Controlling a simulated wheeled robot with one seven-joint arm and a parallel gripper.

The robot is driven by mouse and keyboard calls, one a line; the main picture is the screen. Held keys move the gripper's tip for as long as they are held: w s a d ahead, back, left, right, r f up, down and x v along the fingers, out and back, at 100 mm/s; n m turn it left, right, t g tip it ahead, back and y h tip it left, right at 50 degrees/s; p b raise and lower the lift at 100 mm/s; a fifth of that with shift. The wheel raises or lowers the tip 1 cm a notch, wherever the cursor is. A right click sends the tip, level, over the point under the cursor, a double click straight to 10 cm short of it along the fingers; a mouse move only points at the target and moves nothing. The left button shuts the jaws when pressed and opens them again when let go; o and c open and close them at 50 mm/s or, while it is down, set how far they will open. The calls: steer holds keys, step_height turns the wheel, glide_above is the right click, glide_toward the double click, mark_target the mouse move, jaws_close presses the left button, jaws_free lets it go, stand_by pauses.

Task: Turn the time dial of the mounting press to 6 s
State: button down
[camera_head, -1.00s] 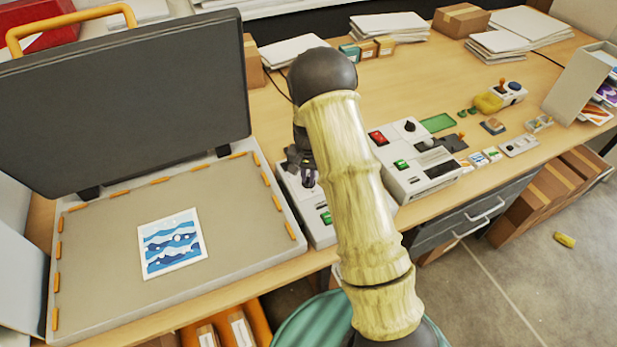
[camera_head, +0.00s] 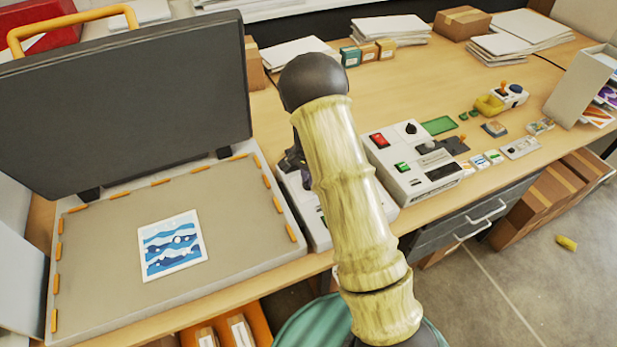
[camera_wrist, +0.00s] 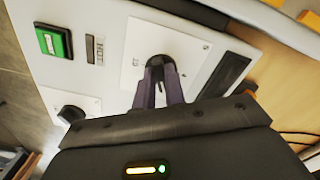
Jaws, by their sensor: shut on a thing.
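The mounting press (camera_head: 110,215) stands open at the left, its dark lid (camera_head: 120,105) raised. A blue-and-white wave picture (camera_head: 172,262) lies on its bed. The control box (camera_head: 318,236) beside it is largely hidden by my arm in the head view. In the wrist view the box's white panel (camera_wrist: 112,68) shows a black dial (camera_wrist: 160,60) on a white plate. My gripper (camera_wrist: 160,78) is shut on this dial; it also shows in the head view (camera_head: 292,163). A second black dial (camera_wrist: 70,113) sits lower left. The dial's markings are too small to read.
In the head view, a white machine (camera_head: 415,172) with red and green switches stands just right of my arm. Small boxes (camera_head: 367,52) and paper stacks (camera_head: 390,28) lie behind.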

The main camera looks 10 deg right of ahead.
steer(key=c, duration=1.5)
jaws_free()
steer(key=shift+o, duration=0.2)
step_height(320, 180, up, 18)
steer(key=b, duration=0.3)
steer(key=shift+f, duration=0.25)
steer(key=shift+s, duration=0.1)
steer(key=s+f+n+t, duration=0.2)
steer(key=s+n, duration=0.7)
steer(key=s, duration=1.4)
step_height(320, 180, down, 2)
steer(key=shift+d+n+t, duration=0.2)
steer(key=shift+n+t, duration=0.1)
steer(key=shift+n, duration=0.1)
